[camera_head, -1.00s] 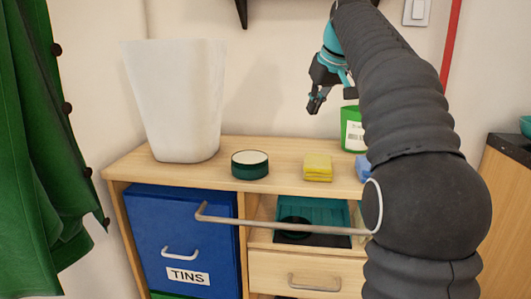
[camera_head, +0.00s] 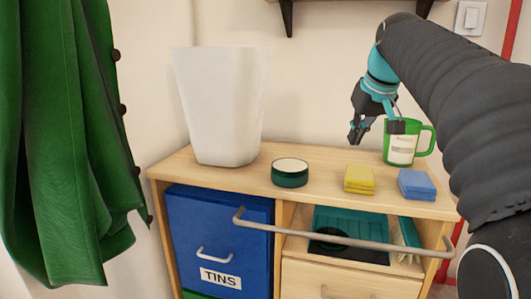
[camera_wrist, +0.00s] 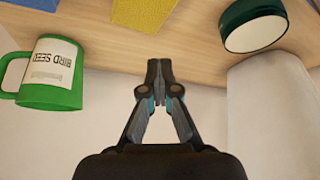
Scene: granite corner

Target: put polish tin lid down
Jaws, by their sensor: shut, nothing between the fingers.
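A round dark green tin with a pale top (camera_head: 290,173) sits on the wooden counter; it also shows in the wrist view (camera_wrist: 253,27). I cannot tell whether its pale top is a lid. A second dark green round piece (camera_head: 328,236) lies in the teal tray (camera_head: 345,222) in the opening below the counter, partly behind a grey rail. My gripper (camera_head: 355,137) is in the air above the back of the counter, behind the yellow sponge and left of the mug. In the wrist view its fingers (camera_wrist: 160,66) are together and empty.
A yellow sponge (camera_head: 359,179), a blue sponge (camera_head: 416,184) and a green bird seed mug (camera_head: 402,149) stand on the right of the counter. A tall white bin (camera_head: 218,105) stands at left. A grey rail (camera_head: 330,238) crosses the front. A green coat (camera_head: 65,140) hangs far left.

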